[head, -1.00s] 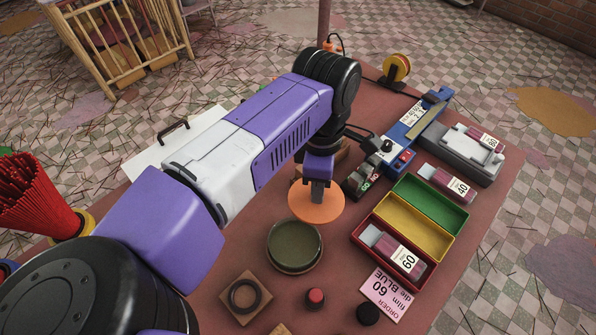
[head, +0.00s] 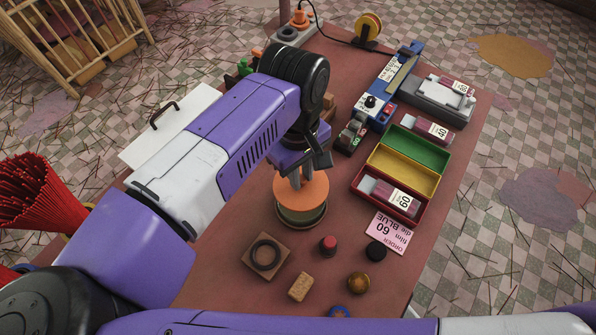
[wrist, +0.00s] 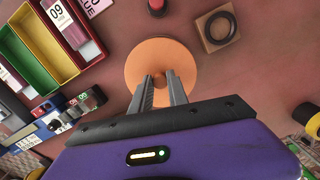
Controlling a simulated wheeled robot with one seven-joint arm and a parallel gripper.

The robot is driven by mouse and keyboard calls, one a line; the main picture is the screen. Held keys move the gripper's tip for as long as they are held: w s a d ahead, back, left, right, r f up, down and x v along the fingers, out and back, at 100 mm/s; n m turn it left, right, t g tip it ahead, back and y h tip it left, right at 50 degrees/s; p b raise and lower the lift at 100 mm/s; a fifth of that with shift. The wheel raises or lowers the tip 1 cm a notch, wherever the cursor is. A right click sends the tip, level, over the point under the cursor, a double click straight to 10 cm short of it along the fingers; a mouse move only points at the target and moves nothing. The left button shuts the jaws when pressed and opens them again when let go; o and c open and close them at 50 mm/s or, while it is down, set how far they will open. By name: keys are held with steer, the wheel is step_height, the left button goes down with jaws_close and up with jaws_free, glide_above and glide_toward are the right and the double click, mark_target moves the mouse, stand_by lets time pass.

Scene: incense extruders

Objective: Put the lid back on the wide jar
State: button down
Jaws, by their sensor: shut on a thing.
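The orange lid (head: 312,189) is a round disc, level, directly over the wide green jar (head: 300,217) in the head view. The jar's lower wall and dark base rim show below the lid. I cannot tell whether the lid touches the jar's rim or hangs just above it. My gripper (head: 297,178) points down at the lid's middle, its fingers shut on the lid's knob. In the wrist view the lid (wrist: 150,60) lies between and beyond the fingertips (wrist: 161,85) and hides the jar.
A wooden block with a black ring (head: 266,256) lies in front of the jar, with a red-topped stopper (head: 328,245) and a black cap (head: 376,251) nearby. A three-part tray (head: 421,180) stands right. A cork block (head: 300,287) lies nearer. Bare table separates jar and tray.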

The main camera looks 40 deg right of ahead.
steer(key=shift+d+f+b, duration=0.1)
steer(key=shift+f+b, duration=0.55)
steer(key=shift+f, duration=1.65)
steer(key=shift+f+b, duration=0.85)
steer(key=shift+b, duration=0.3)
steer(key=shift+b, duration=1.05)
steer(key=shift+f+b, duration=0.15)
steer(key=shift+b, duration=1)
stand_by(0.6)
steer(key=c, duration=0.7)
jaws_free()
